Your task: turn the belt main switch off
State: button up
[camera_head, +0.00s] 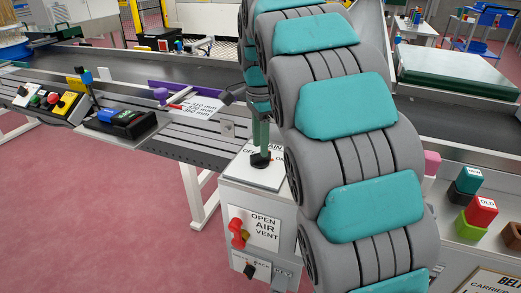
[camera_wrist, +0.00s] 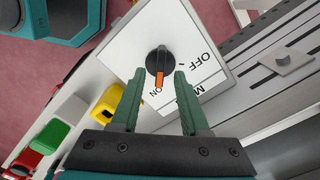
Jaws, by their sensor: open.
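The main switch is a round black knob (camera_wrist: 158,57) with an orange pointer on a white label plate (camera_wrist: 190,40) reading MAIN, OFF and ON. The pointer is turned toward the word ON. In the head view the knob (camera_head: 261,160) sits on the sloped top of a grey box, partly hidden by my gripper. My gripper (camera_wrist: 159,73) has two green fingers, open, one on each side of the pointer in the wrist view. In the head view the gripper (camera_head: 261,146) is pointed down right over the knob. I cannot tell whether the fingers touch it.
Below the plate, the box front carries a red valve handle (camera_head: 238,233) labelled OPEN AIR VENT and another black knob (camera_head: 249,270). A grey slotted rail (camera_head: 185,145) runs left, with a button panel (camera_head: 48,101). Coloured blocks (camera_head: 480,212) stand right of my arm.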

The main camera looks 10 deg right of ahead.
aim_at(261, 158)
jog(key=shift+f, duration=1.5)
jog(key=shift+c, duration=0.3)
grip_shut()
